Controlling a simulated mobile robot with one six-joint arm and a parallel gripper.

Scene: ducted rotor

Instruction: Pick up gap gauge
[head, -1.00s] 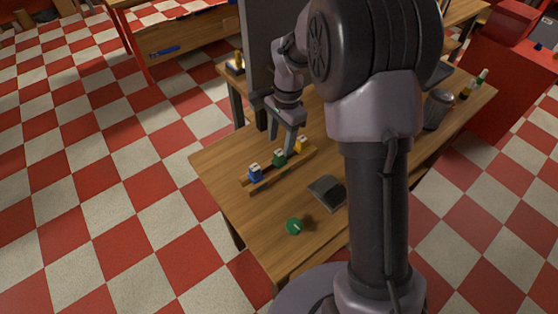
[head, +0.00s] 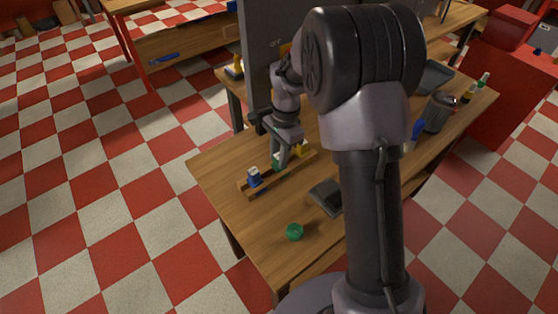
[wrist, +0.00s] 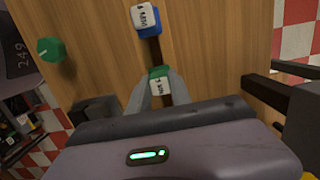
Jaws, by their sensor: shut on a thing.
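Three small gauges, blue (head: 254,177), green (head: 276,163) and yellow (head: 302,148), stand in a row on a narrow wooden rack (head: 265,185) on the table. My gripper (head: 281,158) points down at the middle of the row and is shut on the green gauge. In the wrist view the green gauge (wrist: 160,84) lies between the two fingers, its white marked face partly visible. The blue gauge (wrist: 147,18) stands apart from it, further up that picture. The green gauge still appears at rack level; I cannot tell whether it is lifted.
A round green knob (head: 294,232) lies near the table's front left. A dark flat item (head: 326,196) lies right of the rack. A dark grey panel (head: 259,60) stands behind my gripper. A dark cup (head: 437,112) is at the right. The table's left corner is clear.

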